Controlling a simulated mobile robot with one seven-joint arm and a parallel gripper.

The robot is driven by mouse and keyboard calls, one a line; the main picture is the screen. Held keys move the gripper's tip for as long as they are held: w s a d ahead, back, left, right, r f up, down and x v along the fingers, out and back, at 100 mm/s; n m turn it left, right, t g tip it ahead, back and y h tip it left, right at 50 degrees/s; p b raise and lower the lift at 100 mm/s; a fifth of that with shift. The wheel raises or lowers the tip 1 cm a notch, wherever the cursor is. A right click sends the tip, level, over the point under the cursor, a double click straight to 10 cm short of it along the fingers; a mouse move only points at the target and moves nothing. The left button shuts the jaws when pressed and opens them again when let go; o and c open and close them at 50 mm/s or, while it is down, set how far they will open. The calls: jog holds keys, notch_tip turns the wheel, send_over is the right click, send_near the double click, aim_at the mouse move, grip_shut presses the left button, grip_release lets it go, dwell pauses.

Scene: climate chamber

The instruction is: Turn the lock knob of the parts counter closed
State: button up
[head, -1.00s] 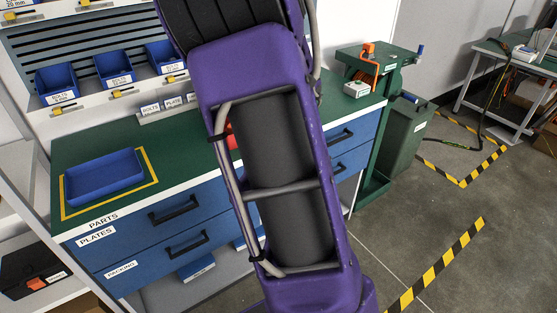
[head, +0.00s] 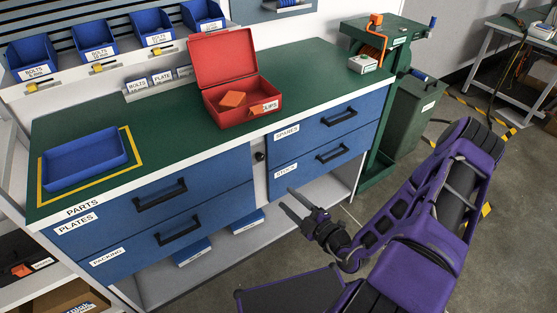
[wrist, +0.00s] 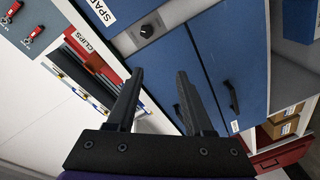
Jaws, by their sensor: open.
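The parts counter (head: 190,147) has a green top and blue drawers in two columns. Its black round lock knob (head: 259,156) sits on the pale strip between the columns, just below the top. In the wrist view the knob (wrist: 147,31) shows on a pale plate beyond my fingertips, slightly left of the gap between them. Its mark is too small to read. My gripper (head: 285,197) is open and empty, in front of the counter, below and to the right of the knob. It also shows in the wrist view (wrist: 160,72), not touching the knob.
An open red clips box (head: 243,112) stands on the top above the knob. Black handles (head: 340,117) stick out from the drawers. A blue tray (head: 85,160) lies at the left. A green trolley (head: 385,100) stands at the right.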

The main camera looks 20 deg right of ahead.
jog(key=d+m+t+h, duration=0.1)
jog(key=d+m+h, duration=0.1)
jog(key=m, duration=0.1)
jog(key=b, duration=0.2)
send_near(261, 158)
jog(key=x, duration=0.8)
jog(key=shift+w, duration=0.15)
jog(key=shift+f, duration=0.1)
grip_shut()
